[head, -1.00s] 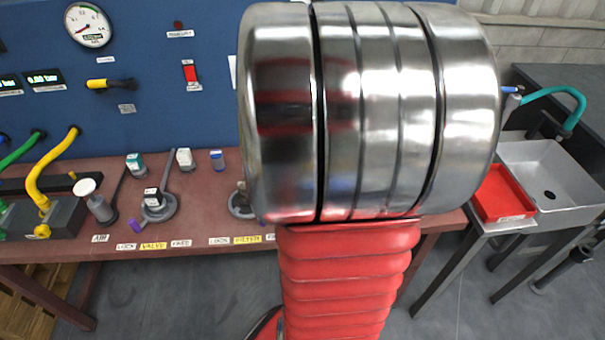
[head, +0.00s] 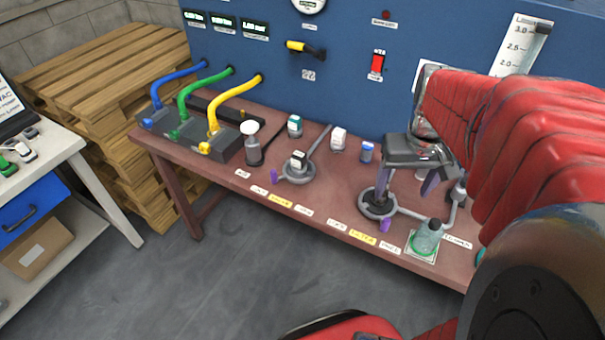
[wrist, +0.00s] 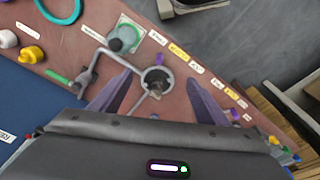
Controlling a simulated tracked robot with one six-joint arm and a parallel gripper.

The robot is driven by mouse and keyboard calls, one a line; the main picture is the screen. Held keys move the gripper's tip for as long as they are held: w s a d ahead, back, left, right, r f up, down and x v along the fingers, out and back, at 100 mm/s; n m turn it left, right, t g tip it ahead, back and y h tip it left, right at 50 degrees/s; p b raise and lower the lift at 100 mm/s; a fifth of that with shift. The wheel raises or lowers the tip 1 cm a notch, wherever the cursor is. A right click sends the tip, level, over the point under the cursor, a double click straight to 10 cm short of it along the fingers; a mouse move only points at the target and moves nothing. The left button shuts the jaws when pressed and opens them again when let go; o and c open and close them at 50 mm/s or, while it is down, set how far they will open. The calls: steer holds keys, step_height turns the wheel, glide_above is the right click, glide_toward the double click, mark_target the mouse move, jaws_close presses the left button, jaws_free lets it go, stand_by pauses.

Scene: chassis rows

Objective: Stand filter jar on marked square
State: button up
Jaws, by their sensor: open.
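The filter jar (head: 427,238), clear with a dark top, stands upright on the marked square (head: 410,249), a pale square with a green edge near the bench's front edge. Jar (wrist: 123,40) and square (wrist: 133,21) also show in the wrist view. My gripper (head: 405,188) is open and empty above the filter's ring holder (head: 378,203), left of the jar and apart from it. In the wrist view my gripper (wrist: 158,78) has its two purple fingers spread either side of the holder, with nothing held between them.
A valve holder (head: 298,172), a bottle with a pale top (head: 251,145) and small containers (head: 338,138) stand left on the bench (head: 320,185). Blue, green and yellow hoses (head: 225,105) run to the blue panel (head: 340,60). Wooden pallets (head: 120,90) are at the left.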

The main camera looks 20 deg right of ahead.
steer(key=s+a+r+n+t, duration=0.1)
steer(key=a+r+n+t, duration=0.1)
steer(key=a, duration=0.8)
steer(key=s+a+r+n+t+y, duration=0.1)
steer(key=a+r+n+t, duration=0.1)
steer(key=a, duration=0.8)
steer(key=shift+a+r, duration=0.4)
